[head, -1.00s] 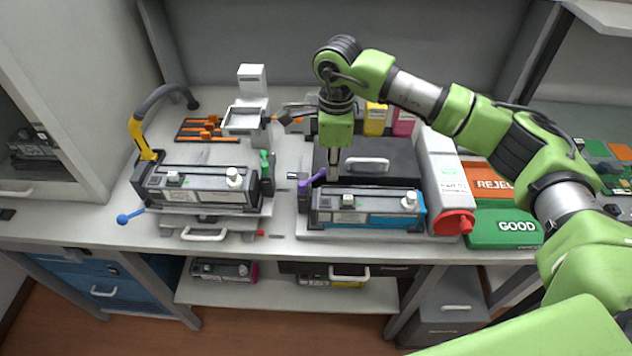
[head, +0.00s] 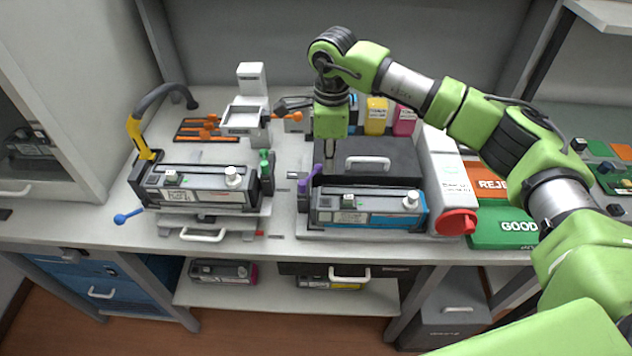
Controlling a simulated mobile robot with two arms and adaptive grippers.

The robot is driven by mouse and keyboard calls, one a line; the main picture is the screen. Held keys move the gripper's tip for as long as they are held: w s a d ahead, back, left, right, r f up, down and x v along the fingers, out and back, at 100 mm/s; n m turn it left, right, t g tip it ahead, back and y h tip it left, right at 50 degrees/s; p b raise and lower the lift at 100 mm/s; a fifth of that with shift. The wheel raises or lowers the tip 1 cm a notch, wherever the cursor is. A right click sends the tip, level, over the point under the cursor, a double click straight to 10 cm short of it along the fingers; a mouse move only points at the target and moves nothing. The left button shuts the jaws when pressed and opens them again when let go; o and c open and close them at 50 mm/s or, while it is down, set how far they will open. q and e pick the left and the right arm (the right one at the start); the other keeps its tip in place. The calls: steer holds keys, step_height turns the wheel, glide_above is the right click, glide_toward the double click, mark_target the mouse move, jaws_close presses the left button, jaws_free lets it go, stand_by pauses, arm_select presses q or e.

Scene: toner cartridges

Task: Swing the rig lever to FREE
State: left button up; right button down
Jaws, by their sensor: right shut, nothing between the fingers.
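A purple lever (head: 316,178) stands at the left end of the right-hand rig, beside a grey cartridge with a blue side stripe (head: 372,206). My right gripper (head: 331,164) points down just right of and behind the purple lever, its fingers shut with nothing between them. I cannot tell whether the fingers touch the lever. A green lever (head: 265,160) stands at the right end of the left-hand rig, by another cartridge (head: 200,187). No FREE marking is readable, so I cannot tell which lever bears it. My left gripper is out of view.
A black box with a grey handle (head: 367,162) lies behind the right rig. A white unit with a red cap (head: 455,221) and a green GOOD tray (head: 500,240) are at right.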

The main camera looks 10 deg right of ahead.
steer(key=shift+w, duration=0.15)
steer(key=shift+w+a, duration=0.25)
steer(key=shift+w, duration=0.15)
steer(key=shift+w+b, duration=0.15)
steer(key=shift+b, duration=0.2)
steer(key=shift+w+a, duration=0.25)
steer(key=shift+w, duration=0.05)
steer(key=shift+w+a, duration=0.1)
stand_by(0.5)
steer(key=shift+w+a, duration=0.1)
steer(key=shift+r+p, duration=1.7)
steer(key=shift+r, duration=1.85)
steer(key=shift+f, duration=0.1)
